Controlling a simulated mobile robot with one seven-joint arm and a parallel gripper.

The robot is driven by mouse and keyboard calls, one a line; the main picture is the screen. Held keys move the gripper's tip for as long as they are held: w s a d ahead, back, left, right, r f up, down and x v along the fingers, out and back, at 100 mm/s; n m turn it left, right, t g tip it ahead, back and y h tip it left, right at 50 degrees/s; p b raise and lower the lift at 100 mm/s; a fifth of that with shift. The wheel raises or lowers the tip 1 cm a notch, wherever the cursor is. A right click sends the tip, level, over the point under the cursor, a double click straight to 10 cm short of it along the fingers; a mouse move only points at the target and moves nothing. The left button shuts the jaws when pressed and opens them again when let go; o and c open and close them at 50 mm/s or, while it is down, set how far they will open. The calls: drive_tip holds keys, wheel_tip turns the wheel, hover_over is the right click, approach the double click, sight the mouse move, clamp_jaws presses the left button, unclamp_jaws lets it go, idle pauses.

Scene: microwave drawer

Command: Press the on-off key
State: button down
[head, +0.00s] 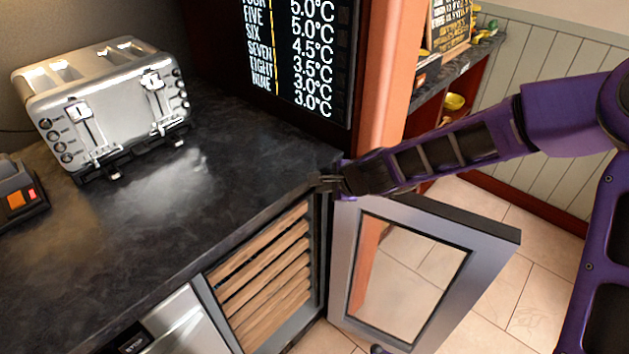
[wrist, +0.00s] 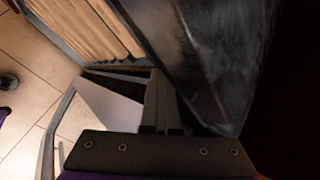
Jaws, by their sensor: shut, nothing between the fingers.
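My gripper (head: 317,180) is shut and empty at the right corner of the dark countertop, just above the open cooler's hinge side. In the wrist view its closed fingers (wrist: 159,95) lie beside the counter's edge; I cannot tell whether they touch it. A stainless appliance front (head: 182,327) shows at the bottom edge of the head view, left of the cooler. It has a small dark panel (head: 133,342) with light lettering, partly cut off. I cannot make out an on-off key in either view.
The cooler's glass door (head: 415,270) stands open below my arm, with wooden racks (head: 265,277) inside. A toaster (head: 100,105) and a dark device (head: 18,192) with an orange button stand on the countertop (head: 215,185). The counter's front middle is clear.

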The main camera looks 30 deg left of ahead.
drive_tip(key=shift+s+a+r, duration=0.1)
drive_tip(key=shift+a+r, duration=0.2)
drive_tip(key=shift+r, duration=0.2)
drive_tip(key=shift+a+r, duration=0.25)
drive_tip(key=shift+r, duration=0.25)
drive_tip(key=shift+s+d+f+b, duration=0.15)
drive_tip(key=shift+s+d, duration=0.1)
drive_tip(key=shift+d, duration=0.65)
drive_tip(key=shift+s+d+b, duration=0.1)
drive_tip(key=shift+s+d, duration=0.2)
drive_tip(key=shift+d, duration=0.6)
drive_tip(key=shift+s+d+f+b, duration=0.15)
drive_tip(key=shift+s+d, duration=0.1)
drive_tip(key=shift+d, duration=0.65)
